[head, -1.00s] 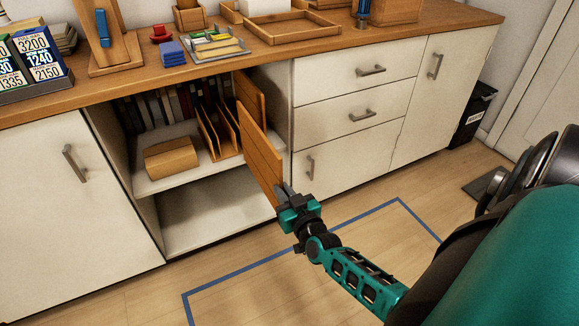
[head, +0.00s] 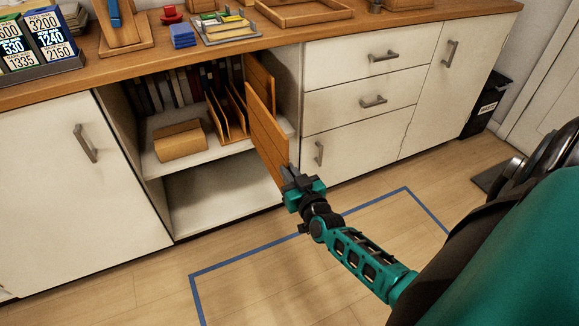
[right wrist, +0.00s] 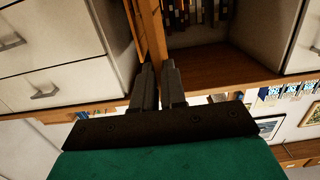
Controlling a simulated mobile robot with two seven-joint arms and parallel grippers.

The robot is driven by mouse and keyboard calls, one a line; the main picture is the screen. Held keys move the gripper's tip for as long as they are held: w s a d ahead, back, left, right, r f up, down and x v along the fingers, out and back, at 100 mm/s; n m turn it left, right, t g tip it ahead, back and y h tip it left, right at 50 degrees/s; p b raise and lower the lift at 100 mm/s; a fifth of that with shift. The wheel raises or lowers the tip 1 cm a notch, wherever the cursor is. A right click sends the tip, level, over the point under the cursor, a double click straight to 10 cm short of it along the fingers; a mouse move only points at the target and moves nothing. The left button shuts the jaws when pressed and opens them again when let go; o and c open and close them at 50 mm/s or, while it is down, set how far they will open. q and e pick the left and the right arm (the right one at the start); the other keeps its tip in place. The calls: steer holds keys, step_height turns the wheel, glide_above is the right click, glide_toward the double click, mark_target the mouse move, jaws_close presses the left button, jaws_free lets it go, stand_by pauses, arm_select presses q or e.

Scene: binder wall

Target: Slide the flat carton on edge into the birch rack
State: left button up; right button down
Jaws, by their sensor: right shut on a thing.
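The flat carton (head: 267,138), an orange-brown panel, stands on edge at the front of the open cabinet. My right gripper (head: 287,172) is shut on its near lower end. In the right wrist view the carton (right wrist: 152,30) runs up from between the fingertips (right wrist: 158,78). The birch rack (head: 213,122), with thin upright dividers, stands on the cabinet's upper shelf, left of the carton. The carton hides part of the rack's right side, so I cannot tell whether its far end is inside a slot. My left gripper is not in view.
Another orange-brown panel (head: 259,82) stands behind the carton. A tan box (head: 180,140) sits on the shelf (head: 160,168) left of the rack, with dark binders (head: 165,88) behind. White drawers (head: 365,95) bound the opening at right. The lower compartment is empty.

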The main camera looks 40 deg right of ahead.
mark_target(276, 151)
steer(key=shift+w+r, duration=0.1)
steer(key=shift+w, duration=0.15)
steer(key=shift+w+d, duration=0.1)
steer(key=shift+w, duration=0.2)
steer(key=shift+w+d, duration=0.15)
steer(key=shift+w, duration=0.35)
stand_by(0.7)
stand_by(0.3)
steer(key=shift+b+x, duration=0.55)
steer(key=shift+x, duration=0.5)
steer(key=shift+w, duration=0.1)
steer(key=shift+r+b+x, duration=0.15)
steer(key=shift+b+x, duration=0.35)
steer(key=shift+x, duration=0.55)
steer(key=shift+r+b+x, duration=0.15)
steer(key=shift+b+x, duration=0.3)
steer(key=shift+x, duration=0.6)
steer(key=shift+w, duration=0.1)
